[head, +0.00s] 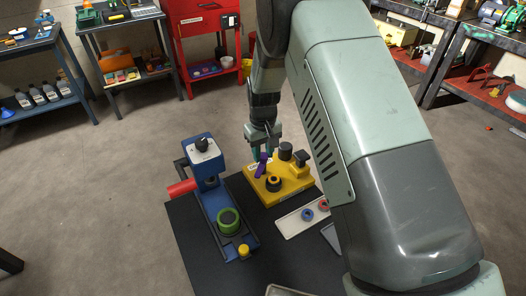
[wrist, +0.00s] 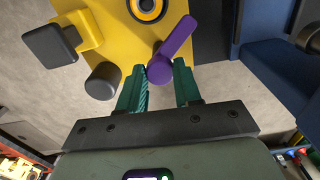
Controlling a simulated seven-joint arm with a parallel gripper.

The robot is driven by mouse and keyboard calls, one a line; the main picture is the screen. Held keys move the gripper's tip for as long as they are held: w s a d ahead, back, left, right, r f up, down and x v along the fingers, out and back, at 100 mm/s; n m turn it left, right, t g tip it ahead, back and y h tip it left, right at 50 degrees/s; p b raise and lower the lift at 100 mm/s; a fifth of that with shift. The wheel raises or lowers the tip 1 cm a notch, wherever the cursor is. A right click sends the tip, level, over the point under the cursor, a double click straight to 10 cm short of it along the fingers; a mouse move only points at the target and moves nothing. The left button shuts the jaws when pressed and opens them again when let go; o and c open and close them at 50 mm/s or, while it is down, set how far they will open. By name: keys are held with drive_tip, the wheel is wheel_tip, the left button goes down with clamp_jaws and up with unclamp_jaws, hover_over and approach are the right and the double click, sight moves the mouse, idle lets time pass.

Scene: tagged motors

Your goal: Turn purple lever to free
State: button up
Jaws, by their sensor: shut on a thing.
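The purple lever (wrist: 176,46) is mounted on a yellow block (wrist: 110,18). In the wrist view it slants from lower middle up to the right. Its rounded lower end lies between the green fingertips of my gripper (wrist: 161,74), which is shut on it. In the head view the lever (head: 262,166) is at the left part of the yellow block (head: 293,186), right under my gripper (head: 262,150). A white label on the block is partly covered, and its words are too small to read.
The block also bears a black ring (head: 273,184) and dark knobs (head: 286,151). A blue device (head: 208,175) with a red cylinder and a green ring (head: 229,221) stands close on the left. A pale tray (head: 299,220) with small rings lies to the right.

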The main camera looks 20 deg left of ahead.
sight(263, 155)
drive_tip(key=m, duration=0.4)
drive_tip(key=shift+m, duration=2.2)
drive_tip(key=o, duration=1)
drive_tip(key=shift+o, duration=0.2)
wheel_tip(263, 155, up, 11)
